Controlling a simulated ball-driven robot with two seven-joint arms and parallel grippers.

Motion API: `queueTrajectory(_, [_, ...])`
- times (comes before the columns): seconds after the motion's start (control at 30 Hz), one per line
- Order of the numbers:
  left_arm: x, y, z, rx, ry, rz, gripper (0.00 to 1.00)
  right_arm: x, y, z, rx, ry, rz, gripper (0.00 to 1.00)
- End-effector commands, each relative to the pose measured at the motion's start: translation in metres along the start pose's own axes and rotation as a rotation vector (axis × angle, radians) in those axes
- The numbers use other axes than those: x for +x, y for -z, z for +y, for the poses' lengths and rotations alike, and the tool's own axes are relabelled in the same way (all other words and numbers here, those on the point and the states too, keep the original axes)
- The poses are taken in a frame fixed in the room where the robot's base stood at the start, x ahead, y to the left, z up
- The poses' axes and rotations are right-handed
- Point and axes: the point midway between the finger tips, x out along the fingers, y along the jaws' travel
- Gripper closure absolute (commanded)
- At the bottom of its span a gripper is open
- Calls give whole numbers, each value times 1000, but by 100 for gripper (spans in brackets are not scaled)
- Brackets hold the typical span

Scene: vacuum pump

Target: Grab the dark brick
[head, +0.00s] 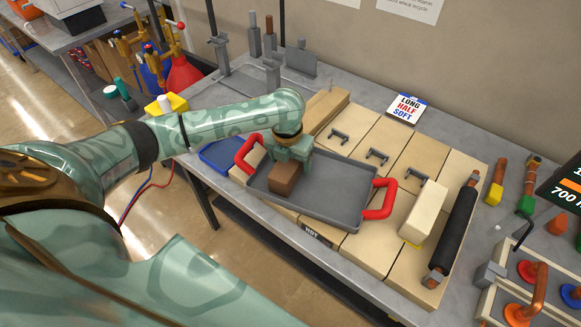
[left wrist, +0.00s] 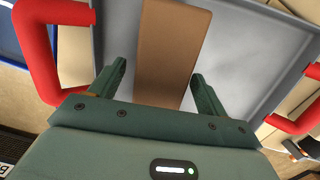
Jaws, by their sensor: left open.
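The dark brick (head: 286,179) is a brown block lying in the left part of a grey tray (head: 335,191) with red handles. In the left wrist view the brick (left wrist: 172,50) runs away from my left gripper (left wrist: 158,90), near the middle between its two fingers. My left gripper (head: 292,150) is open, pointing down just above and behind the brick in the head view. Both fingers look apart from the brick, though the height gap is hard to judge. My right gripper is not in view.
The tray's red handles (head: 379,199) stick up at both ends. A pale brick (head: 423,212) and a black roller (head: 455,228) lie to the right. Light wooden boxes with small handles are behind the tray. A blue tray (head: 219,155) lies at left.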

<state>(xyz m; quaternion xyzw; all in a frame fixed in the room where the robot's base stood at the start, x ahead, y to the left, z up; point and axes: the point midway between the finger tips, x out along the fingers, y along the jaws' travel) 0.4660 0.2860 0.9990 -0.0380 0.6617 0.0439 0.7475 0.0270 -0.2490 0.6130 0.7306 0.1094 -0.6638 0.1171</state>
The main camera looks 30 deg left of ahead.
Motion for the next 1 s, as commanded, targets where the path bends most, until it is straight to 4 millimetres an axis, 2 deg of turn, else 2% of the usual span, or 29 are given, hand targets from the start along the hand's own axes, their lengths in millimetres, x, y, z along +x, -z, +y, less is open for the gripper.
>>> queueTrajectory(0.1, [-1, 0, 0, 0, 0, 0, 24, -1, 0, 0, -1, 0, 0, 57])
queueTrajectory(0.13, [-1, 0, 0, 0, 0, 0, 30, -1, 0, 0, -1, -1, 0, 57])
queueTrajectory(0.3, [-1, 0, 0, 0, 0, 0, 77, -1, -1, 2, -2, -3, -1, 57])
queueTrajectory(0.4, [-1, 0, 0, 0, 0, 0, 100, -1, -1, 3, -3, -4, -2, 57])
queueTrajectory(0.77, [-8, -2, 0, -1, 2, -3, 100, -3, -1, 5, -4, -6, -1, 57])
queueTrajectory(1.0, [-37, -6, 0, -1, 2, -5, 100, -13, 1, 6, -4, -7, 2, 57])
